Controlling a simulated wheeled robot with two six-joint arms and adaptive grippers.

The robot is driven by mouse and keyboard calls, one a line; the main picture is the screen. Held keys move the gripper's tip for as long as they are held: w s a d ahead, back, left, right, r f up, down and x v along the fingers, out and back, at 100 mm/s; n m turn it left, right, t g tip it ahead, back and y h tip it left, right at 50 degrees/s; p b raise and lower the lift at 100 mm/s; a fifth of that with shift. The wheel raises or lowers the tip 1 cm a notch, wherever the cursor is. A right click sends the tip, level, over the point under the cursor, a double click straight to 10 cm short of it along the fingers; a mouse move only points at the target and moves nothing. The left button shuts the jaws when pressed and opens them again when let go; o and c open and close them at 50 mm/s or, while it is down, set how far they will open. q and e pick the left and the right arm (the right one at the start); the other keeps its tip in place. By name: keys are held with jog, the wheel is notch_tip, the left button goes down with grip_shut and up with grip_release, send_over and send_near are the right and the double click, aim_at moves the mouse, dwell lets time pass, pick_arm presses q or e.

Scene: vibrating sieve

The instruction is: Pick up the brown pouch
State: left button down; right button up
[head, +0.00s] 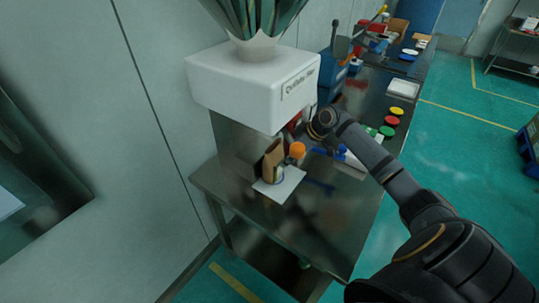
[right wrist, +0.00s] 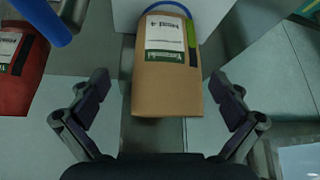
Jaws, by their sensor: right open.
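My right gripper (right wrist: 158,90) is open, with one finger on each side of the pouch and a visible gap to each. Nothing is held. My left gripper is not in view.
A red pouch (right wrist: 22,65) lies left of the brown one, near a blue rod (right wrist: 45,20). The white machine (head: 245,85) stands on the dark table (head: 310,235). The table front is clear.

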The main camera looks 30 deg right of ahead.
aim_at(279, 160)
jog(key=shift+w+d, duration=0.15)
jog(key=shift+w, duration=0.1)
jog(key=shift+s+a+f, duration=0.1)
jog(key=shift+s+a, duration=0.15)
jog(key=shift+a, duration=0.3)
jog(key=shift+s+a, duration=0.25)
jog(key=shift+a, duration=0.3)
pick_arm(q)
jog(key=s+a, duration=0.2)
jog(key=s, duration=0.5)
pick_arm(e)
jog(key=p+x, duration=0.1)
jog(key=x, duration=0.4)
jog(key=shift+w+d+p, duration=0.1)
jog(key=shift+w+p, duration=0.25)
jog(key=x, duration=0.3)
jog(key=shift+w+f, duration=0.1)
jog(key=shift+w, duration=0.05)
jog(key=shift+d, duration=0.1)
jog(key=c, duration=1.1)
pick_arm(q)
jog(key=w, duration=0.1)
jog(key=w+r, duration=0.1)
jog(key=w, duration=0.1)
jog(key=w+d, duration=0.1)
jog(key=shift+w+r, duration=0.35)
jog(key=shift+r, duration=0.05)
